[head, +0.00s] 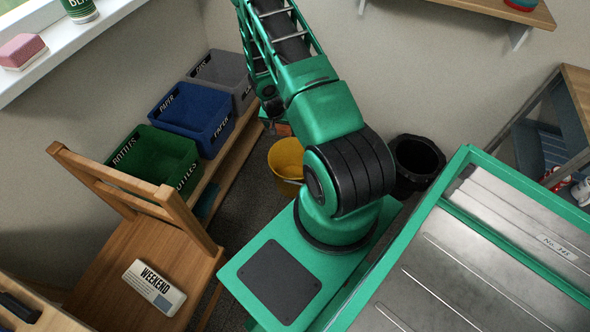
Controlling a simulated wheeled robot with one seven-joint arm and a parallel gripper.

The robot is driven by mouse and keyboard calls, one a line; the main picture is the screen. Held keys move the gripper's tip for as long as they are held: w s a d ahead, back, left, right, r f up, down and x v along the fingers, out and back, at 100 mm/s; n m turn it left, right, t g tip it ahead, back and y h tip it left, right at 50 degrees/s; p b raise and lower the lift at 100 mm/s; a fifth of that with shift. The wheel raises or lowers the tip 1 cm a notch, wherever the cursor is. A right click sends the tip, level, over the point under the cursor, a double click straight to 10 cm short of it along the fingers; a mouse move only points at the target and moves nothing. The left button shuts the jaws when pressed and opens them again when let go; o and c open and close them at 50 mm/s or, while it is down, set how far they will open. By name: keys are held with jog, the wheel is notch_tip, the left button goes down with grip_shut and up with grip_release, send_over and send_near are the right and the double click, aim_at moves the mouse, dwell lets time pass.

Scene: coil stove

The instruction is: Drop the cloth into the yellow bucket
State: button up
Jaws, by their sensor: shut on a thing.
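The yellow bucket (285,158) stands on the dark floor behind my arm, between the bin shelf and a black bin. My arm's shoulder hides its right side, and I cannot see what is inside. My arm rises out of the top of the picture, and its far part comes back down behind the upper link. My gripper (275,123) shows only as a small, partly hidden patch just above and behind the bucket's rim in the picture. A small reddish-brown patch there, seemingly the cloth (284,129), is at its end. The fingers are too small and covered to make out.
Green (150,160), blue (192,118) and grey (222,72) bins stand on a low wooden bench at left. A wooden chair (125,260) with a newspaper (154,287) is in front. A black bin (417,165) stands right of the bucket.

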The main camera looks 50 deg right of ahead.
jog(key=s+d+f+m, duration=0.1)
jog(key=s+d+f, duration=0.1)
jog(key=f, duration=0.4)
jog(key=s+d+f, duration=0.3)
jog(key=f, duration=0.3)
jog(key=shift+f+m+g, duration=0.2)
jog(key=shift+m+g, duration=0.1)
jog(key=shift+m, duration=0.1)
jog(key=shift+a, duration=0.1)
jog(key=o, duration=1.1)
jog(key=shift+r, duration=0.1)
jog(key=v, duration=1)
jog(key=shift+a+r, duration=0.2)
jog(key=shift+a, duration=0.1)
